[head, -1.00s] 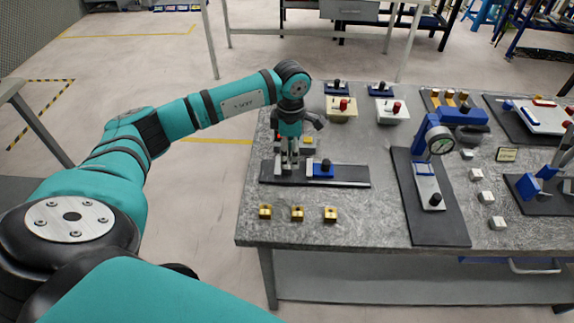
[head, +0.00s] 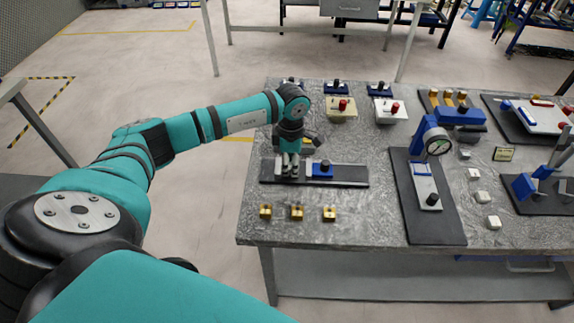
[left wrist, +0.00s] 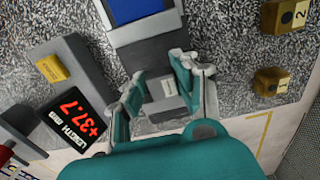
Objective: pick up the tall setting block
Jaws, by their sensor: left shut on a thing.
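My left gripper (head: 290,172) is low over the left part of a dark strip-shaped base (head: 345,184) near the table's left side. In the left wrist view, its two fingers (left wrist: 163,92) are shut on a small grey block (left wrist: 168,88), which I take to be the tall setting block. Its lower part and its height are hard to make out from above. A blue carriage with a black knob (head: 322,169) sits on the same base, just right of the gripper. My right gripper is not in view.
Several brass blocks (head: 297,212) stand in front of the base. A readout box (left wrist: 75,108) showing +37.7 is beside the gripper. A dial gauge stand (head: 428,150) and pale blocks (head: 480,197) are to the right. Knobbed boxes (head: 340,109) stand behind.

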